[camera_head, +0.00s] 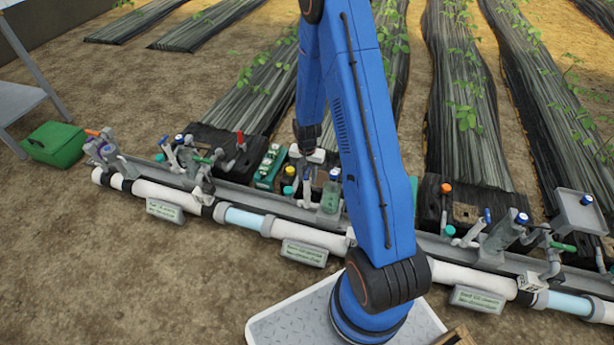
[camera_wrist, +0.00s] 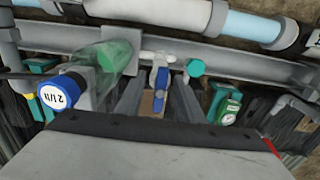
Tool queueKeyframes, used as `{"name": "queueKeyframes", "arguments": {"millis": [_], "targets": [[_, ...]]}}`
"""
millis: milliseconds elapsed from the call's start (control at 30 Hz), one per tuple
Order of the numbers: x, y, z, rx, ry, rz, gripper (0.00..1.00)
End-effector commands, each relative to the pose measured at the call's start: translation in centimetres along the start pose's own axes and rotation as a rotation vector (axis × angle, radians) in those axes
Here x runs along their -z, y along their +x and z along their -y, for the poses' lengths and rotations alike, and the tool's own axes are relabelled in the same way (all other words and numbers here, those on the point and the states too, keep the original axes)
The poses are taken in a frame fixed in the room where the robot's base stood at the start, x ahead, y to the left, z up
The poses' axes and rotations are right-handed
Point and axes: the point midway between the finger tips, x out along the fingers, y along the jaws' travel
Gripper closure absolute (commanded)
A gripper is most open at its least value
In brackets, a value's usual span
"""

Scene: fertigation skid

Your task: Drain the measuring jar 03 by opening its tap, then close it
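A translucent green measuring jar (camera_head: 331,195) with a blue cap stands on the grey channel beside my arm in the head view. In the wrist view the jar (camera_wrist: 112,58) lies left of my fingers; its blue cap bears a white label whose text I cannot read surely as 03. A blue tap handle (camera_wrist: 162,78) on a pale fitting shows just beyond and between my fingertips. My gripper (camera_wrist: 158,98) is open, its two grey fingers apart on either side of the handle; contact cannot be told. In the head view my gripper (camera_head: 308,160) is above the channel, partly unclear.
A green cap (camera_wrist: 195,68) sits close right of the handle. A green gauge unit (camera_wrist: 228,108) stands farther right. White and blue pipe (camera_head: 245,219) runs along the front. Another blue-capped jar (camera_head: 505,232) stands at right. A green box (camera_head: 55,143) lies at far left.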

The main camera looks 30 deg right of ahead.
Motion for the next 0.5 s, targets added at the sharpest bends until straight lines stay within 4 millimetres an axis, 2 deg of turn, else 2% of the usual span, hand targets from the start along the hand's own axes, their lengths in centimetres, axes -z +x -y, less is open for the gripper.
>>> {"name": "queueKeyframes", "arguments": {"millis": [33,167,200,233,267,500], "targets": [[0.00,-0.01,0.00,0.000,0.000,0.000,0.66],[0.01,-0.01,0.00,0.000,0.000,0.000,0.97],[0.01,-0.01,0.00,0.000,0.000,0.000,0.97],[0.01,-0.01,0.00,0.000,0.000,0.000,0.73],[0.01,-0.02,0.00,0.000,0.000,0.000,0.66],[0.01,-0.02,0.00,0.000,0.000,0.000,0.66]]}}
